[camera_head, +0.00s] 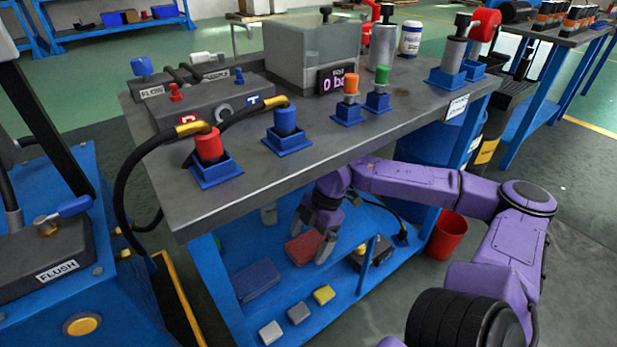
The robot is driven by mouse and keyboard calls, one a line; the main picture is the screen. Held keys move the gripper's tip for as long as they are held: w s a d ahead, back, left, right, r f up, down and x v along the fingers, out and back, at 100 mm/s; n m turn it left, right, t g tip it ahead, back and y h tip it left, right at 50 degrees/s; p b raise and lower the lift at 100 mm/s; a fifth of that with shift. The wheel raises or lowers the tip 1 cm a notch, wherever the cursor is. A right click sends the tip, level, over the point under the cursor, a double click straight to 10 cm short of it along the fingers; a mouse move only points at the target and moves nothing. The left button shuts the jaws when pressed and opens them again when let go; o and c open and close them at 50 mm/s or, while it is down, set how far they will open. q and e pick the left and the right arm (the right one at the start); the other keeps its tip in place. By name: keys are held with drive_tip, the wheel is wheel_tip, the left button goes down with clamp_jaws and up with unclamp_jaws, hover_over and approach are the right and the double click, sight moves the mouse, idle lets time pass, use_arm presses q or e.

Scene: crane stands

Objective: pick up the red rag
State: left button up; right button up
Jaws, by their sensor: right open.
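The red rag (302,248) lies folded on the blue lower shelf (270,285) under the grey workbench. My right gripper (320,243) reaches in under the bench top from the right, its fingers pointing down. One finger shows at the right side of the rag, and another is up and to the left behind it. The fingers are spread and overlap the rag's right part in the picture; I cannot tell whether they touch it. My left gripper does not show.
A blue rag (256,280) lies left of the red one. The bench top (240,188) overhangs my arm and carries hoses and fittings. A red bucket (446,236) stands on the floor at right.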

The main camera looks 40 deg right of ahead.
drive_tip(key=shift+f, duration=0.25)
idle(0.3)
drive_tip(key=c, duration=1.2)
drive_tip(key=shift+o, duration=0.2)
drive_tip(key=shift+r, duration=0.2)
drive_tip(key=shift+s+r+p, duration=0.25)
drive_tip(key=shift+r+p, duration=0.5)
drive_tip(key=shift+r, duration=0.25)
drive_tip(key=s+a+p, duration=0.2)
drive_tip(key=s+p, duration=1.1)
drive_tip(key=s, duration=0.4)
drive_tip(key=shift+s+f, duration=0.15)
drive_tip(key=shift+f, duration=0.05)
